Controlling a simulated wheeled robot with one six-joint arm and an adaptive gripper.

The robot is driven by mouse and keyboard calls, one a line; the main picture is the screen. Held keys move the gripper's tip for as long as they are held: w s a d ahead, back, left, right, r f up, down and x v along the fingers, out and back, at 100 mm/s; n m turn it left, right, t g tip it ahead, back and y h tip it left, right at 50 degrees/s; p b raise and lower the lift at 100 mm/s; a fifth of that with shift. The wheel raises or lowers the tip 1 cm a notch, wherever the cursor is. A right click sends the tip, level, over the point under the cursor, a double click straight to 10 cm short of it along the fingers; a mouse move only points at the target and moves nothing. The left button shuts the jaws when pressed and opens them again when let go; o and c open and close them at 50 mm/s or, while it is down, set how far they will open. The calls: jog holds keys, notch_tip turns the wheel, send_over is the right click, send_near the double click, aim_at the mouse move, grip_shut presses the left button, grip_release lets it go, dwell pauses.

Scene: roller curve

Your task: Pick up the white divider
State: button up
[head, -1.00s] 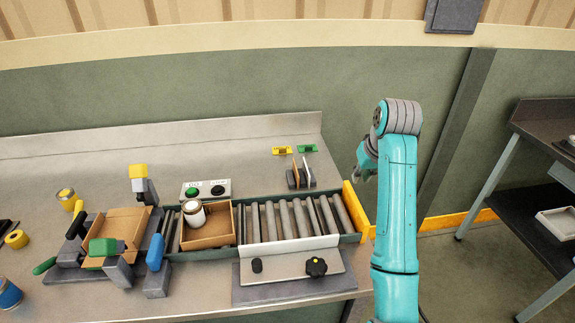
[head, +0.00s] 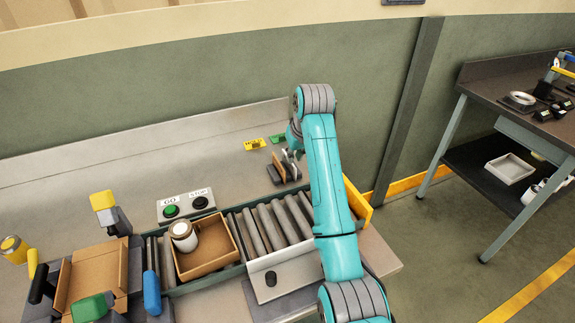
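A small dark rack (head: 274,175) stands on the bench behind the roller conveyor, with thin upright dividers in it. One divider is brown (head: 279,167). A pale one beside it on the right looks like the white divider (head: 289,164); it is small and partly crowded by my gripper. My gripper (head: 296,154) is in the head view at the end of the teal arm, just above and behind the rack. The arm hides part of it, so its opening and any contact with the dividers cannot be made out.
Yellow (head: 254,143) and green tags lie near the rack. A dark side table (head: 480,84) stands at the right.

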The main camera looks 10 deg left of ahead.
jog(key=shift+x, duration=2.65)
grip_shut()
